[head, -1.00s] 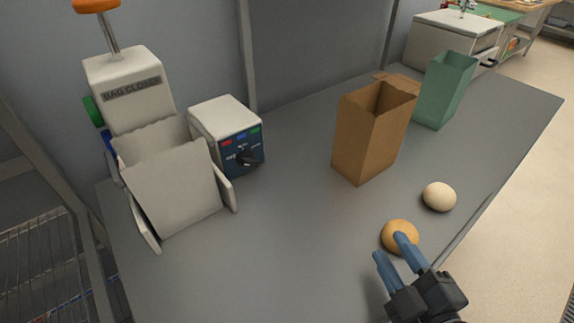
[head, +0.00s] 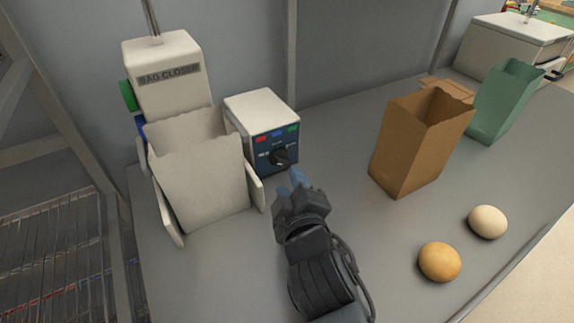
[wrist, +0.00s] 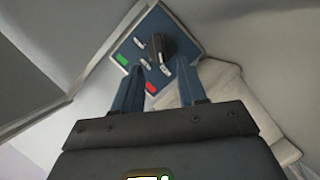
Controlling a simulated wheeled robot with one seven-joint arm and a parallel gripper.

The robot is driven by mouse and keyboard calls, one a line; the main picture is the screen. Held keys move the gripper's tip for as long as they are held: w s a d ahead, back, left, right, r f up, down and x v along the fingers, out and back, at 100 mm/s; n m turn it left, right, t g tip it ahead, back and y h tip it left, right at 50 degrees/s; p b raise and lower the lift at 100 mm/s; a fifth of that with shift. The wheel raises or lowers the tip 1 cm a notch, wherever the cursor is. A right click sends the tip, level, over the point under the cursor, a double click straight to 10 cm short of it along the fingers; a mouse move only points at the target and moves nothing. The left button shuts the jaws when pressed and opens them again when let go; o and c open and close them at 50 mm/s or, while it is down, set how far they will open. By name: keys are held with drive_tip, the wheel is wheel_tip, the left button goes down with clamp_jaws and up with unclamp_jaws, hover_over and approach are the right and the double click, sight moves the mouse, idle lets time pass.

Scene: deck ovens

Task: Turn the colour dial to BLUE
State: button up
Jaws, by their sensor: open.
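The colour dial (head: 281,157) is a black knob on the dark blue front panel of a small white box (head: 262,106). Red, blue and green patches line the panel's top edge. In the wrist view the dial (wrist: 160,46) stands out from the panel, just beyond the fingertips. Which mark its pointer faces is too small to tell. My gripper (head: 292,180) is in front of the panel, slightly below and right of the dial. In the wrist view its two blue fingers (wrist: 166,80) are apart, with nothing between them, and point toward the panel.
A white bag closer (head: 165,75) holding a pale open bag (head: 200,180) stands left of the box. A brown bag (head: 410,150), a green bag (head: 500,105) and two round buns (head: 440,262) are to the right. The table between box and brown bag is clear.

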sight(284, 165)
drive_tip(key=p+x, duration=0.1)
drive_tip(key=x, duration=0.5)
drive_tip(key=shift+w+a, duration=0.1)
drive_tip(key=shift+w, duration=0.25)
clamp_jaws()
